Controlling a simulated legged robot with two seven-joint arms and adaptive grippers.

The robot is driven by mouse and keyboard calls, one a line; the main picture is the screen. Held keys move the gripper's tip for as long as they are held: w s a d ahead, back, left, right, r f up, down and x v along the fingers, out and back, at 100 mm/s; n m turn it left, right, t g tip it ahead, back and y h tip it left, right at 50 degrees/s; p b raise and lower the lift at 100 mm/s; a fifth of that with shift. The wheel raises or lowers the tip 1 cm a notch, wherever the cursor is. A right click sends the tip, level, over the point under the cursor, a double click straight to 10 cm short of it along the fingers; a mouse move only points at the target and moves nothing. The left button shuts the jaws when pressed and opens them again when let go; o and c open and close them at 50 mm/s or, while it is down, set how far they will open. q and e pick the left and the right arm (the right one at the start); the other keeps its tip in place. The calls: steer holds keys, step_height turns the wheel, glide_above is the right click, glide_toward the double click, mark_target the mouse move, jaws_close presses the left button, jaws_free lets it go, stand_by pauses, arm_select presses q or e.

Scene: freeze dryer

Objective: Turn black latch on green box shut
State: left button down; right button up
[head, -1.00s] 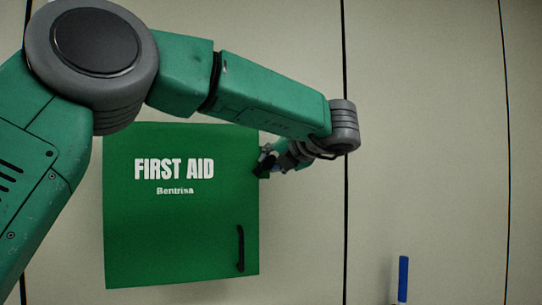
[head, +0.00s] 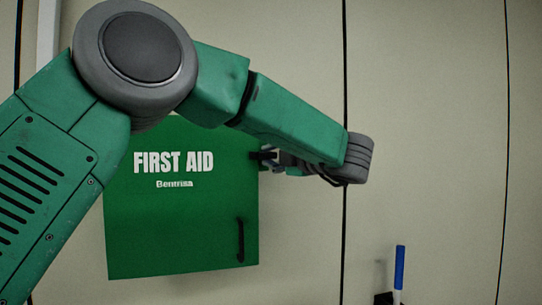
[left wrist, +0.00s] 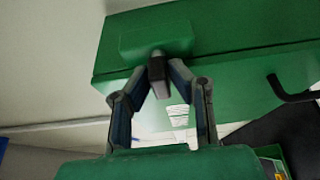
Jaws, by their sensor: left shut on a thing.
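The green first aid box (head: 170,225) hangs on the pale wall, its door facing me; it also shows in the left wrist view (left wrist: 220,85). The black latch (left wrist: 158,75) projects from a raised green block on the box's side. My left gripper (head: 264,156) is at the box's upper right edge, with its arm crossing in front of the box's top. In the left wrist view the two fingers (left wrist: 159,78) are closed around the latch. My right gripper is not in view.
A black handle (head: 240,240) stands out at the door's lower right; it also shows in the left wrist view (left wrist: 290,93). A blue-and-white upright object (head: 400,270) is at the lower right. The wall right of the box is clear.

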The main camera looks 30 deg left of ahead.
arm_select(q)
steer(key=shift+f+m, duration=0.15)
steer(key=shift+m, duration=0.15)
steer(key=c, duration=1.7)
jaws_free()
steer(key=shift+o, duration=0.8)
steer(key=shift+w, duration=0.3)
steer(key=shift+d, duration=0.1)
steer(key=shift+s+d, duration=0.2)
steer(key=v, duration=1.1)
steer(key=shift+d+f, duration=0.2)
steer(key=shift+d, duration=0.2)
steer(key=shift+w+a, duration=0.1)
steer(key=shift+a, duration=0.05)
